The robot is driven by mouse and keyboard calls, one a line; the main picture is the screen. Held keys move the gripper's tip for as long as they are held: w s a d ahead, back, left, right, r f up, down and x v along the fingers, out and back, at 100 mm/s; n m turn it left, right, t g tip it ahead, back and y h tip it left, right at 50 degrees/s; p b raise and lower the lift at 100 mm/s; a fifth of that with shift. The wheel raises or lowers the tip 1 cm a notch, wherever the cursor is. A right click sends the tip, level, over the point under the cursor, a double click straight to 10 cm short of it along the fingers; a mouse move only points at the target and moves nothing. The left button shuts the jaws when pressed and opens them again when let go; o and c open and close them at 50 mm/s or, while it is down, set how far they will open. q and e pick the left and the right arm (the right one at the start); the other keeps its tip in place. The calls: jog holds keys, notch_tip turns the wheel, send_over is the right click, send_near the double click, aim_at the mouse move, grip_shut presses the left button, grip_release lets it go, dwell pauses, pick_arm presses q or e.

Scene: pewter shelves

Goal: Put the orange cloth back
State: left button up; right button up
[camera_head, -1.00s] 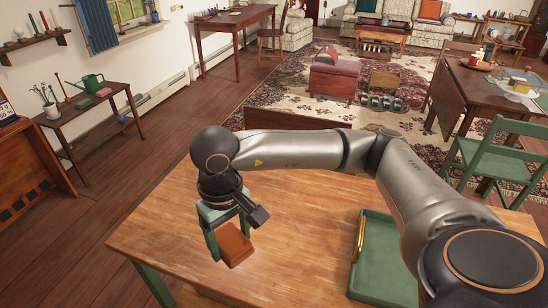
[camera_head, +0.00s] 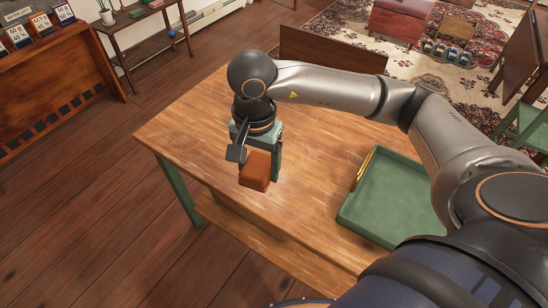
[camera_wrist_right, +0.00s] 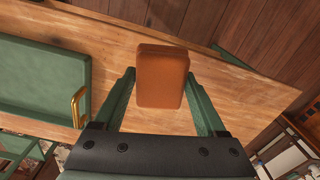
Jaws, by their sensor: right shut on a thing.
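The orange cloth (camera_head: 257,170) is a folded, block-shaped, orange-brown bundle. My right gripper (camera_head: 259,155) is shut on it and holds it over the wooden table, towards the near edge. The right wrist view shows the cloth (camera_wrist_right: 162,77) between the two green fingers of the right gripper (camera_wrist_right: 164,95), with the table behind it. How high it is above the table is hard to tell. My left gripper is not in view.
The wooden table (camera_head: 200,128) has bare room around the gripper. A green tray (camera_head: 400,195) with a gold handle (camera_head: 363,168) lies at its right; the visible part is empty. A wooden cabinet (camera_head: 55,70) with number cards on top stands far left.

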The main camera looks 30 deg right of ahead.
aim_at(258, 178)
jog(key=m, duration=0.1)
jog(key=f+m, duration=0.1)
jog(key=m, duration=0.2)
jog(key=shift+w+f+m+b, duration=0.1)
jog(key=shift+f+m+b, duration=0.3)
jog(key=shift+f+m, duration=0.4)
jog(key=shift+m, duration=0.8)
jog(key=m, duration=0.2)
jog(key=f+m+b, duration=0.1)
jog(key=m, duration=0.3)
jog(key=shift+f+b, duration=0.3)
jog(key=w+d+f+m, duration=0.1)
jog(key=w+d+f, duration=0.4)
jog(key=w+d+f+m, duration=0.1)
jog(key=w+d+f, duration=0.3)
jog(key=f, duration=0.1)
jog(key=shift+w+d+f+m+b, duration=0.1)
jog(key=shift+w+d+m+b, duration=0.2)
jog(key=shift+w+d+b, duration=0.1)
jog(key=shift+w+d+f, duration=0.1)
jog(key=shift+d+f, duration=0.05)
jog(key=shift+f, duration=1.65)
jog(key=o, duration=1.1)
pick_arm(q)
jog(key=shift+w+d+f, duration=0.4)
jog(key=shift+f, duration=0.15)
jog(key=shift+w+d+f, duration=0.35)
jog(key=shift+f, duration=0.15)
pick_arm(e)
jog(key=shift+o, duration=0.2)
